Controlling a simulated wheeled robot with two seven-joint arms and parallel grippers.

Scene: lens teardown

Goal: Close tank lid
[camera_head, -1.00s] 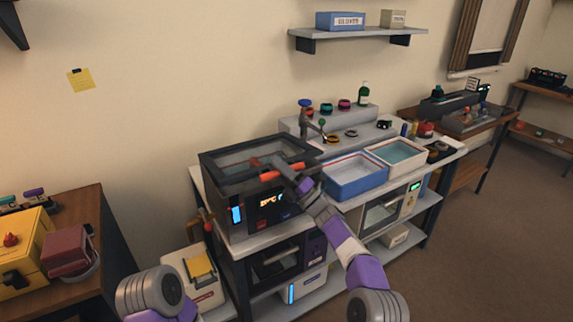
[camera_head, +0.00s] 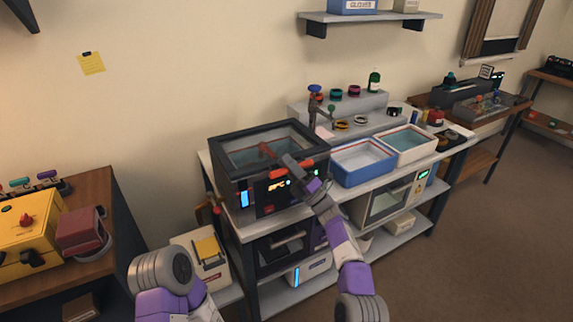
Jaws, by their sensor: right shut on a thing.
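The tank (camera_head: 226,187) is a dark box on the left end of the bench, with a lit display on its front. Its lid (camera_head: 222,141) has a dark frame around a clear pane and lies over the top, looking flat or nearly so; whether a thin gap remains at the front I cannot tell. A red bar handle (camera_head: 307,163) runs along the lid's front edge. My right gripper (camera_head: 291,163) is shut on this handle and hides its middle. My left gripper is not in view; only part of the left arm shows at the lower left.
A blue-rimmed basin (camera_head: 347,177) and a white basin (camera_head: 429,156) stand right of the tank. A tap (camera_head: 315,101) and small rings stand behind. A yellow box (camera_head: 22,235) sits on the wooden table at left. A shelf (camera_head: 370,17) hangs above.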

